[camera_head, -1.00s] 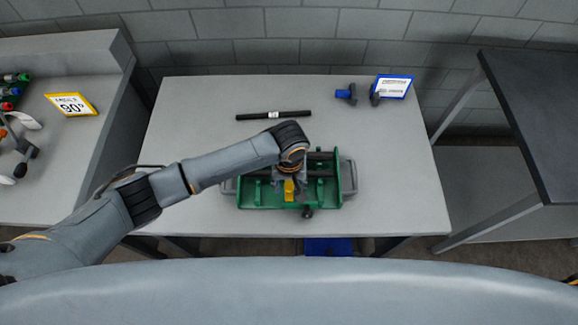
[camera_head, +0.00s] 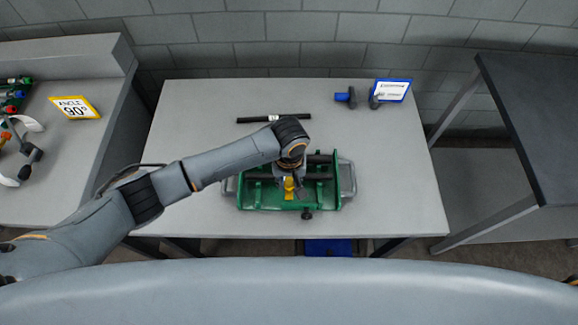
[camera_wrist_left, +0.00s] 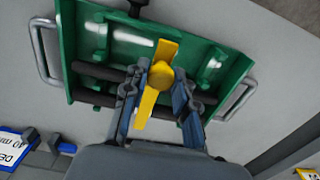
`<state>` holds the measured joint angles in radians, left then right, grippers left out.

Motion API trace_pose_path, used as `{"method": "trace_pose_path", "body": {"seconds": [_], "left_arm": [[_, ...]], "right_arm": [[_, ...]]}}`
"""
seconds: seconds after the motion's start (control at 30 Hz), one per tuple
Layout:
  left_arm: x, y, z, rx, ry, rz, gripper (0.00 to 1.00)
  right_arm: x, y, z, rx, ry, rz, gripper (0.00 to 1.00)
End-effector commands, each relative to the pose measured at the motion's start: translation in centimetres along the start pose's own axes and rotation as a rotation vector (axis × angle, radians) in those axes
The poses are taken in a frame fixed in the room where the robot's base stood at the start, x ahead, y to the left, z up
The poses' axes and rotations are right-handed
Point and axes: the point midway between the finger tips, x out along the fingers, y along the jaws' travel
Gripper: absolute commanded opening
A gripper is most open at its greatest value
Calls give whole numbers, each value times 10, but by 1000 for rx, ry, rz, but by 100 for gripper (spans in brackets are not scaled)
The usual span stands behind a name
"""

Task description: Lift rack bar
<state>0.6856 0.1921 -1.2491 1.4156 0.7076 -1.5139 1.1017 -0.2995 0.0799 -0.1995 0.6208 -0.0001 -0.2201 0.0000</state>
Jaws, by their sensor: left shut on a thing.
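A green rack (camera_head: 256,197) with metal side handles sits on the grey table. Dark bars (camera_head: 325,179) run across it from side to side, and they also show in the left wrist view (camera_wrist_left: 97,71). My left gripper (camera_head: 289,181) is over the middle of the rack, pointing down. In the left wrist view its fingers (camera_wrist_left: 158,92) are on either side of a yellow handle (camera_wrist_left: 161,77) with a round hub and are shut on it. The gripper hides part of the bars. I cannot tell whether the handle is fixed to a bar. My right gripper is not in view.
A loose black bar (camera_head: 273,118) lies behind the rack. Blue-and-black parts (camera_head: 345,97) and a blue-framed sign (camera_head: 392,90) are at the back right. A dark-topped table (camera_head: 535,115) stands right. A yellow-framed sign (camera_head: 75,107) and tools are left. The table's right side is clear.

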Motion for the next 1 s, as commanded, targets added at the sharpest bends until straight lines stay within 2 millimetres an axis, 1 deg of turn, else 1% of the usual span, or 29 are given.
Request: {"method": "trace_pose_path", "body": {"seconds": [0.03, 0.4, 0.8, 1.0], "left_arm": [[-8, 0, -4, -1, 6, 0, 12], [-31, 0, -16, -1, 8, 1, 12], [-56, 0, -27, -1, 6, 0, 12], [-64, 0, -30, 0, 3, 0, 12]], "right_arm": [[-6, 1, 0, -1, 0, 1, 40], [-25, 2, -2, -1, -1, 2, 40], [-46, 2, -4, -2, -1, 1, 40], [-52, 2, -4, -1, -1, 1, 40]]}}
